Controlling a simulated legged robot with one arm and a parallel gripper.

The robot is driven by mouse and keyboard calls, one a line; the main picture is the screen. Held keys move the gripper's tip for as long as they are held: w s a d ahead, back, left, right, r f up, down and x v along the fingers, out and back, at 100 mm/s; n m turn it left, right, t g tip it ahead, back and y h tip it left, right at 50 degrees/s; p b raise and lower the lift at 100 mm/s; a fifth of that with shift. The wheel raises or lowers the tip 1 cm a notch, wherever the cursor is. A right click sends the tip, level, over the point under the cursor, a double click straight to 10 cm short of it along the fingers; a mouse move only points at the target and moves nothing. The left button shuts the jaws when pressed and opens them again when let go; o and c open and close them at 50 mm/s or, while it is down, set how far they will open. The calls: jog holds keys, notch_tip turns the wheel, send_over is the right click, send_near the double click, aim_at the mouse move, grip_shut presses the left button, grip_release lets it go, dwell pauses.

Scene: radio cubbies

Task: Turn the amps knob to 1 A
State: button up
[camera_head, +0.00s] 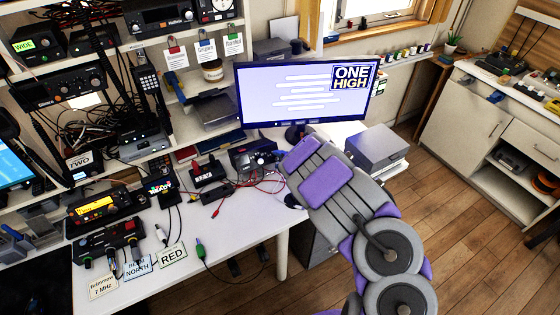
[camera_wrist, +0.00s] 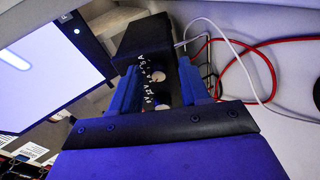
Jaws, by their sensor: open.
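A black box with two pale-faced knobs (camera_wrist: 158,76) fills the middle of the wrist view; the second knob (camera_wrist: 162,106) is nearer to my gripper's base. In the head view a black power supply (camera_head: 250,153) stands on the white desk, just left of my arm's end.
Red leads (camera_head: 268,187) lie on the desk (camera_head: 225,226) in front of the box, and show at right in the wrist view (camera_wrist: 262,60). A monitor (camera_head: 300,95) stands behind. A grey box (camera_head: 375,147) is right of my arm. Radios fill the left shelves.

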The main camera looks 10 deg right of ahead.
jog(key=p+v, duration=0.4)
jog(key=v, duration=1.3)
jog(key=shift+s, duration=0.15)
